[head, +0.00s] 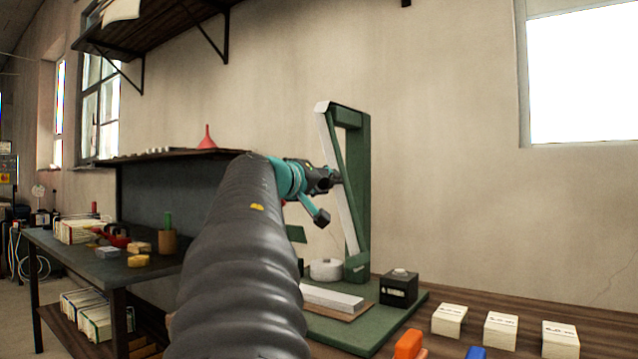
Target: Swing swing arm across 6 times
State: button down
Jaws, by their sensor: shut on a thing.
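A green stand with an upright post (357,200) rises from a green base plate (385,325) on the wooden bench. A pale slanted bar (338,185) runs down its left side; I take this as part of the swing arm. My gripper (328,185), teal and dark, is at the bar's left side, about halfway up the stand. It is shut on the swing arm, but the grip itself is mostly hidden. My dark ribbed arm covers the area left of the stand, where a small green piece (296,234) peeks out.
A white roll (325,269), a pale block (332,298) and a black box (398,288) sit on or beside the base plate. Several white boxes (501,328) and an orange piece (409,345) stand right. A cluttered side table (90,262) and wall shelf (150,35) are left.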

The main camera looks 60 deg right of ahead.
jog(key=shift+s, duration=0.15)
jog(key=c, duration=0.8)
grip_release()
jog(key=shift+s+d, duration=0.1)
jog(key=shift+s, duration=0.1)
jog(key=shift+o, duration=0.2)
jog(key=shift+w, duration=0.15)
jog(key=shift+w, duration=0.1)
jog(key=shift+a, duration=0.45)
jog(key=w+a, duration=0.1)
jog(key=a, duration=1)
jog(key=shift+r, duration=0.25)
jog(key=shift+a, duration=0.1)
